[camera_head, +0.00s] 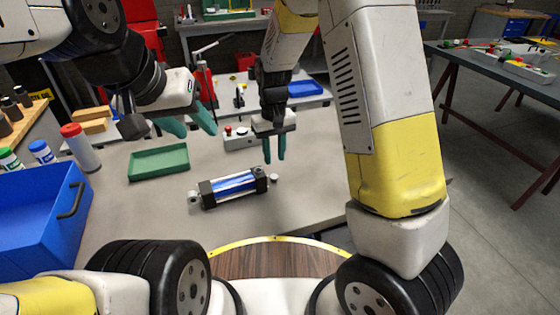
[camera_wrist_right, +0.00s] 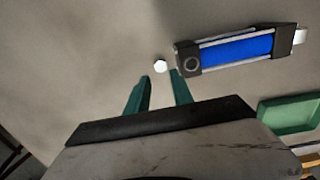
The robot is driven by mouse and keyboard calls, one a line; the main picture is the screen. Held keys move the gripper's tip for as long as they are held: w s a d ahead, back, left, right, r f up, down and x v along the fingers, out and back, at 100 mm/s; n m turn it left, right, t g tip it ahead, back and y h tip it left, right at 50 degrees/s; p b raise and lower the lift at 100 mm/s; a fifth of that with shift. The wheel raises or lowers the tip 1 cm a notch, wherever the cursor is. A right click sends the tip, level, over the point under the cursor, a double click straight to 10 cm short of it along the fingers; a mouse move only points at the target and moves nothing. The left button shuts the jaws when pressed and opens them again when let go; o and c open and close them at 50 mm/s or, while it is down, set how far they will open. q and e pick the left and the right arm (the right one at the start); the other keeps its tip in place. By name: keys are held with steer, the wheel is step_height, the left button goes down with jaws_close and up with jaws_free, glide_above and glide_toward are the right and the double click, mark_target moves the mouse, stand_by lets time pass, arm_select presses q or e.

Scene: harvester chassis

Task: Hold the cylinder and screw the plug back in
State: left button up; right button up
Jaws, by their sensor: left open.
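The cylinder (camera_head: 235,187), with a blue body, silver rods and black end blocks, lies on the grey table. It also shows in the right wrist view (camera_wrist_right: 238,49), where a round port is visible in its near end block. The small white plug (camera_head: 274,178) lies just off the cylinder's right end, apart from it; it shows in the right wrist view (camera_wrist_right: 160,66) beyond the fingertips. My right gripper (camera_head: 274,160) is open and empty, pointing down above the table behind the plug. My left gripper (camera_head: 197,132) is open and empty, raised behind and left of the cylinder.
A green tray (camera_head: 158,165) sits left of the cylinder. A blue bin (camera_head: 40,215) and several capped bottles stand at the left. A small grey box with a red button (camera_head: 238,140) is behind. The table in front of the cylinder is clear.

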mark_target(274, 176)
steer(key=shift+f, duration=0.1)
steer(key=shift+f, duration=1.3)
step_height(274, 176, down, 5)
steer(key=shift+w+a+f, duration=0.1)
steer(key=shift+w, duration=0.05)
jaws_close()
